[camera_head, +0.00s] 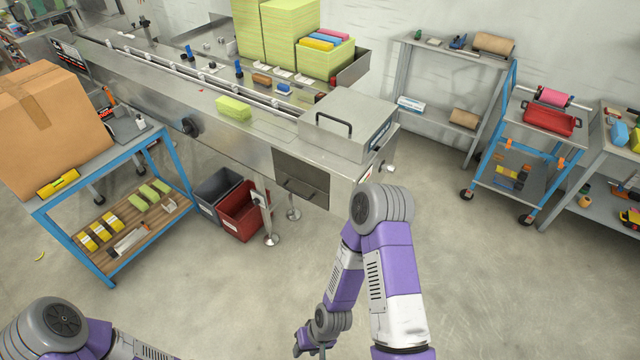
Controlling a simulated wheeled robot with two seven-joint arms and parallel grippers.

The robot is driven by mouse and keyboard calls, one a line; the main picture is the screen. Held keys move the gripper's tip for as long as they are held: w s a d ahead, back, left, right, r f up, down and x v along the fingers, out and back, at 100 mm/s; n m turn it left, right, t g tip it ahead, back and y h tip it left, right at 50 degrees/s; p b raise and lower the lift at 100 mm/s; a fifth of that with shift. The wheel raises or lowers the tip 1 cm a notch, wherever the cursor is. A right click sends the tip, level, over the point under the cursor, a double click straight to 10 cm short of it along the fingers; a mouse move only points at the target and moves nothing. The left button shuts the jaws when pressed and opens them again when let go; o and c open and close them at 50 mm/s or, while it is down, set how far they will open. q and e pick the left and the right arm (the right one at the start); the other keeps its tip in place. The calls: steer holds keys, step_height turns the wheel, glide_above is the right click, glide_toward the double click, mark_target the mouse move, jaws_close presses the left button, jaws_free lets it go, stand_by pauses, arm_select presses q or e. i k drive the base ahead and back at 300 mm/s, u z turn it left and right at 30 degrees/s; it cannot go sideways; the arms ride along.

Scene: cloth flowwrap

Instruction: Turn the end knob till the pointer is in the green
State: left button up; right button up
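The flow-wrap machine (230,150) is a long steel bench running from upper left to centre, with a boxy covered end (345,125). A black round knob (190,127) sits on its front side. A small pale fitting (389,169) shows low at the right end; I cannot tell whether it is the end knob. No pointer or green zone can be made out. My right gripper (309,350) hangs low at the bottom edge, over the floor and well apart from the machine; its fingers are too small and cut off to judge. My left arm enters at lower left, its gripper out of frame.
A blue-framed cart (158,148) with a cardboard box (48,125) stands left. Grey and red bins (240,212) sit under the machine. Shelving (402,70) and a blue trolley (510,115) stand at right. The floor in front and right is clear.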

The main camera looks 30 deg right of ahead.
mark_target(389, 169)
steer(key=u, duration=0.05)
steer(key=i, duration=1)
steer(key=z, duration=3.1)
